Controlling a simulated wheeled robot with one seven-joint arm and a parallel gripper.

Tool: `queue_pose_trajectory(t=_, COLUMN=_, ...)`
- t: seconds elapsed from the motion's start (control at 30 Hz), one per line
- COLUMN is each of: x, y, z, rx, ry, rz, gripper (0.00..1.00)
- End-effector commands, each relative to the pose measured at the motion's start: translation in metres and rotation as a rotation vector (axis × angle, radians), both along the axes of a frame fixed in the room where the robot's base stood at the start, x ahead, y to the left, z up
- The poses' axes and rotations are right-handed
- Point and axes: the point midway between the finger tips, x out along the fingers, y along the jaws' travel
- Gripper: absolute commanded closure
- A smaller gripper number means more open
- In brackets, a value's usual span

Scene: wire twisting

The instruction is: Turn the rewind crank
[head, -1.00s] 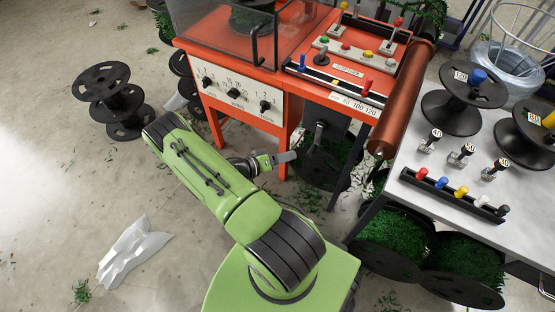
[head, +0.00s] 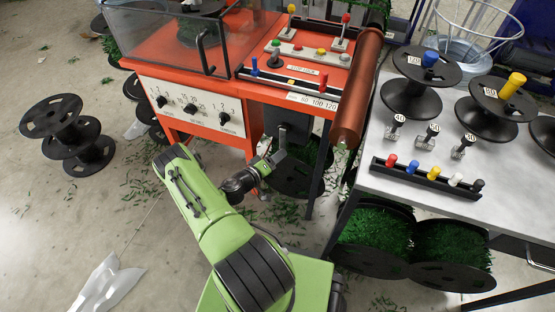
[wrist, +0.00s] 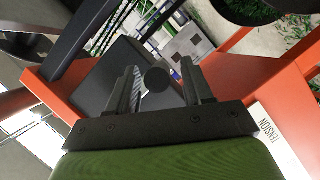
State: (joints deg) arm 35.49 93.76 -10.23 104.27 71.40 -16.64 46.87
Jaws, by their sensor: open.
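The rewind crank shows as a dark grip (head: 282,136) on the front of a dark box under the orange machine's right side. In the wrist view a round dark knob end (wrist: 157,78), apparently the crank's grip, sits between my two fingertips. My gripper (head: 274,158) is in front of the crank, just below the orange frame. In the wrist view my gripper (wrist: 160,85) is open, one finger on each side of the knob. I cannot tell whether either finger touches it. The crank's arm is mostly hidden.
The orange machine (head: 190,103) has a dial panel and a lever deck above. A copper-brown roller (head: 356,95) hangs at its right. A grey table (head: 400,185) with spools and coloured pegs stands right. Black spools (head: 68,132) stand on the floor left.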

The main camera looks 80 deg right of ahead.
Motion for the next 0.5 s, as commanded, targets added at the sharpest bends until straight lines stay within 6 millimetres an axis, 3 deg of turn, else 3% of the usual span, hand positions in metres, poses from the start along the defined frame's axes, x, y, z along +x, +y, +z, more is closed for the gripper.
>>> queue_pose_trajectory(t=0.1, x=-0.0044, y=-0.0096, z=-0.0028, rx=-0.001, ry=0.0, rz=-0.001, gripper=0.49)
queue_pose_trajectory(t=0.37, x=-0.0048, y=-0.0113, z=-0.002, rx=0.001, ry=0.0, rz=0.002, gripper=0.49)
queue_pose_trajectory(t=0.5, x=-0.0048, y=-0.0111, z=-0.0019, rx=0.0, ry=0.001, rz=0.0, gripper=0.71)
